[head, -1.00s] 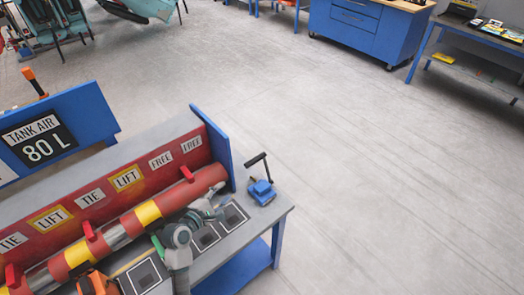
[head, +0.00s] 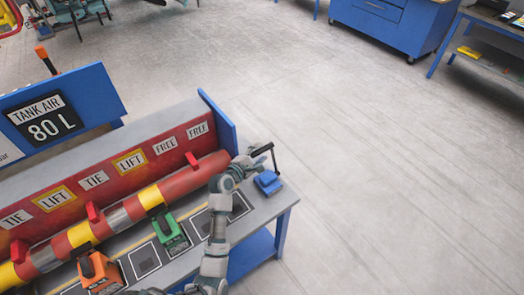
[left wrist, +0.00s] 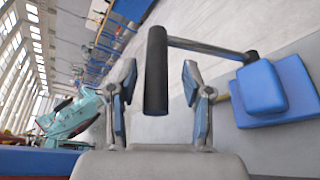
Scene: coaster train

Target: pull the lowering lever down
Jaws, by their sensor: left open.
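The lowering lever has a blue base (head: 268,182) at the right end of the grey bench, and a dark arm (head: 275,160) that stands up with a crosswise black grip at its top. In the left wrist view the black grip (left wrist: 156,70) stands between the two open fingers of my left gripper (left wrist: 160,100), with a gap on both sides. The blue base (left wrist: 270,92) shows at the right there. In the head view my left gripper (head: 262,155) is at the lever's top, and its fingers are small. My right gripper is not in view.
A red, yellow and silver bar (head: 130,212) lies along the bench before a red panel (head: 110,180) with LIFT, TIE and FREE labels. A green clamp (head: 170,232) and an orange clamp (head: 98,270) stand at it. The floor (head: 380,180) right of the bench is clear.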

